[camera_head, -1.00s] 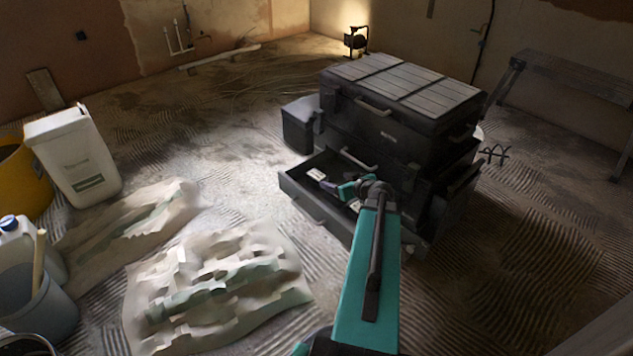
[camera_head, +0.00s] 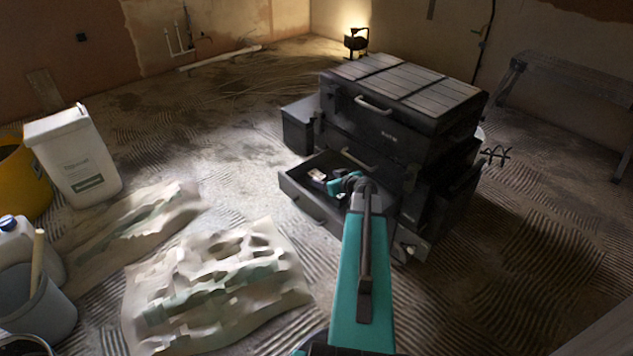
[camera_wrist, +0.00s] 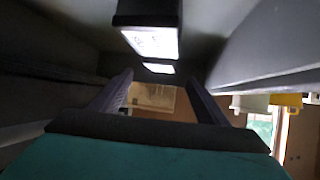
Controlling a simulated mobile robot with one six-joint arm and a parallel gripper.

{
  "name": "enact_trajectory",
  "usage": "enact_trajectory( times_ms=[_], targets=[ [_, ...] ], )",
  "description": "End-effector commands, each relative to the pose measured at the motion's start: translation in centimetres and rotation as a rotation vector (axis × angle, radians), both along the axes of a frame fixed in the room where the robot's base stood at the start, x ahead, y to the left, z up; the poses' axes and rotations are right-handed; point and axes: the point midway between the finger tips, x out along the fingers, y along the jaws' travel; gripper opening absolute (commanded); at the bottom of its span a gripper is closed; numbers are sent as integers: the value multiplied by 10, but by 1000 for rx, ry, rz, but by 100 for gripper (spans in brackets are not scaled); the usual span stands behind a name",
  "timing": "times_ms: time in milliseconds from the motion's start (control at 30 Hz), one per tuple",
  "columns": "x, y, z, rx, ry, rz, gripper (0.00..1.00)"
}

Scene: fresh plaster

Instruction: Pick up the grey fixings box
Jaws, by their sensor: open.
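The open drawer (camera_head: 310,205) of the black tool chest holds a small dark box with a pale label (camera_head: 317,174), which may be the grey fixings box; its colour is hard to tell. In the wrist view a dark grey box with a bright white label (camera_wrist: 150,15) shows at the top, and a second bright label (camera_wrist: 158,68) lies beyond it. My gripper (camera_wrist: 158,90) has its two fingers apart with nothing seen between them. In the head view my gripper is at the drawer, right beside the labelled box, its fingertips mostly hidden.
Drawer walls (camera_wrist: 45,60) rise close on both sides of my gripper. The black chest (camera_head: 390,120) stands behind the drawer. Crumpled sheets (camera_head: 215,285), a white tub (camera_head: 75,160) and buckets (camera_head: 35,300) are at the left. A trestle (camera_head: 570,80) stands at the right.

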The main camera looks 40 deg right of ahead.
Motion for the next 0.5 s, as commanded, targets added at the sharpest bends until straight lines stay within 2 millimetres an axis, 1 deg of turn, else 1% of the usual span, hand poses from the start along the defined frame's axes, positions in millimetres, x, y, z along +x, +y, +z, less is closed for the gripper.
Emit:
enact_trajectory(
  times_ms=[33,133,500],
  targets=[
    [4,-2,-2,0,0,0,68],
    [6,-2,-4,0,0,-1,68],
    [7,-2,-4,0,0,-1,68]
  ],
)
